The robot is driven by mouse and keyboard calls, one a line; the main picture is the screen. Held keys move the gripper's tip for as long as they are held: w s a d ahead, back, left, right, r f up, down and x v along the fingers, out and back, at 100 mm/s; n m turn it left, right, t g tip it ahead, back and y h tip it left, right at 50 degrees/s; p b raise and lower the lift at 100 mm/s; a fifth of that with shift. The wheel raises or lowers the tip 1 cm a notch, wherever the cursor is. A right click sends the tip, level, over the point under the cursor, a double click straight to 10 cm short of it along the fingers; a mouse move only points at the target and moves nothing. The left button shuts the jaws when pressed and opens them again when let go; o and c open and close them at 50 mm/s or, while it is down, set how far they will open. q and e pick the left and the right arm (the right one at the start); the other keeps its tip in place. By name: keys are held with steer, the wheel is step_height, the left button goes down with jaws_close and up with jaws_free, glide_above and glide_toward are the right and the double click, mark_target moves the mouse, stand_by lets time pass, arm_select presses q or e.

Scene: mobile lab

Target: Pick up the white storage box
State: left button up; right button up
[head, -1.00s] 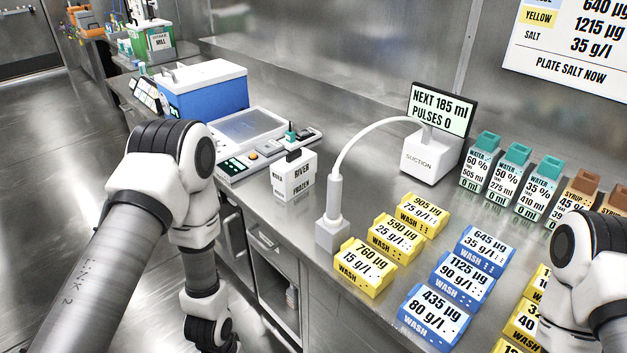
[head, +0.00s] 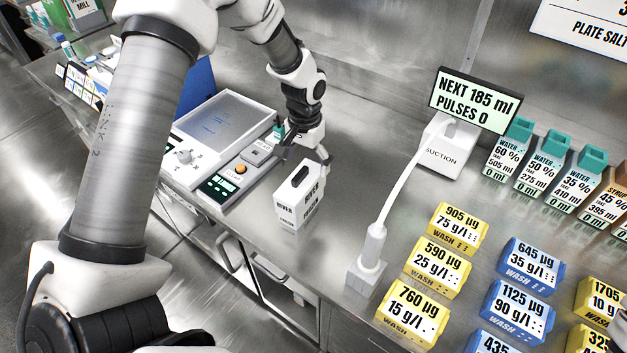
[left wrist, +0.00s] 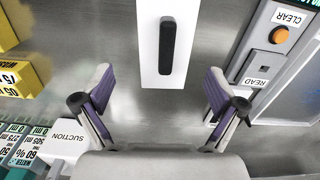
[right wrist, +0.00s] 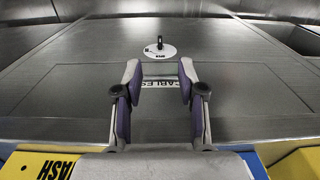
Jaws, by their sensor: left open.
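The white storage box (head: 299,204) stands upright on the steel bench, with a black handle on top and "RIVER" and "FROZEN" on its sides. My left gripper (head: 304,158) is just above and behind it. In the left wrist view the box (left wrist: 149,60) with its black handle lies ahead between the lines of the spread fingers. There my left gripper (left wrist: 159,88) is open and empty, apart from the box. My right gripper (right wrist: 160,75) shows in the right wrist view, fingers apart with nothing between them.
A device with an orange button (head: 240,169) sits left of the box. The suction stand (head: 367,272) with its white tube is to the right, beside yellow wash boxes (head: 430,268) and blue ones (head: 518,308). Bare bench lies between box and suction stand.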

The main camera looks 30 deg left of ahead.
mark_target(301, 184)
arm_select(q)
steer(key=s+f, duration=0.1)
steer(key=f+p, duration=0.1)
steer(key=s+a+f+p, duration=0.1)
steer(key=f, duration=0.1)
steer(key=shift+s, duration=0.3)
steer(key=f, duration=0.1)
steer(key=w+f, duration=0.1)
steer(key=shift+d+f, duration=0.2)
steer(key=shift+f, duration=0.2)
steer(key=shift+w+f, duration=0.15)
steer(key=shift+s+r, duration=0.2)
steer(key=shift+s, duration=0.1)
steer(key=c, duration=1.5)
arm_select(e)
steer(key=r, duration=0.1)
steer(key=s+r, duration=0.1)
steer(key=shift+s+a+r, duration=0.15)
steer(key=shift+r, duration=0.25)
